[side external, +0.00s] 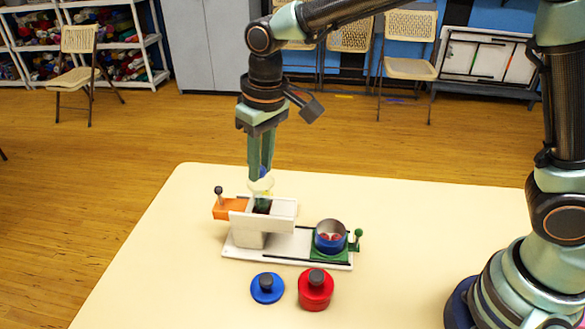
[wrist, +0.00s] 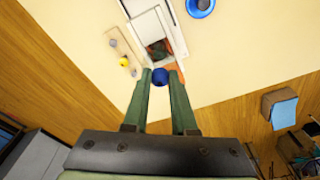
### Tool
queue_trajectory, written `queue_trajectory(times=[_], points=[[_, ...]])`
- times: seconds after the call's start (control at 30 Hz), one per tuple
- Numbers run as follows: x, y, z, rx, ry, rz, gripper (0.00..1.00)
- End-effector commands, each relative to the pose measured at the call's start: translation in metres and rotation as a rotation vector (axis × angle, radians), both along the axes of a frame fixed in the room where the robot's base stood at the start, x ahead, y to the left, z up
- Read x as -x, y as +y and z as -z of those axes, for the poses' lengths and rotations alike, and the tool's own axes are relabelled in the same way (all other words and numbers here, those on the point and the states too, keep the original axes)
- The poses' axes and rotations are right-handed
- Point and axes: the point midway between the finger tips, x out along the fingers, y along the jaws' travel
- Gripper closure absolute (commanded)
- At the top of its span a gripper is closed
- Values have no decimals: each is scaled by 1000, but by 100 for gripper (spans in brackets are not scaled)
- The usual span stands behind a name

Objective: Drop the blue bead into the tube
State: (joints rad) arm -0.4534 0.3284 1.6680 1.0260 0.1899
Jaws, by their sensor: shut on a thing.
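My gripper (side external: 261,172) points down above the table, its two fingers shut on a blue bead (side external: 262,172). In the wrist view the bead (wrist: 160,77) sits between the fingertips (wrist: 160,78). A white housing (side external: 279,208) on a long white base (side external: 285,246) stands below the gripper. Its top opening (wrist: 158,48) looks dark, with green and reddish colour inside. In the wrist view the bead appears just short of this opening, beside an orange part (wrist: 177,71). I cannot tell which part is the tube. The bead is held above the housing.
The orange part (side external: 228,208) has a grey-knobbed lever. A cup with reddish pieces (side external: 330,238) sits in a green holder at the base's right end. A blue knobbed lid (side external: 267,288) and red knobbed piece (side external: 315,290) lie in front. A yellow bead (wrist: 124,62) rests on a tan strip.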

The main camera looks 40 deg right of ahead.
Motion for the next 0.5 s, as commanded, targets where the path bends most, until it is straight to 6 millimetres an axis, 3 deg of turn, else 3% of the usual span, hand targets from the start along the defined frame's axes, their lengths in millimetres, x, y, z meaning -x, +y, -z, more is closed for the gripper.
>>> queue_trajectory(times=[0.5], points=[[0, 0, 12, 1, 2, 0, 100]])
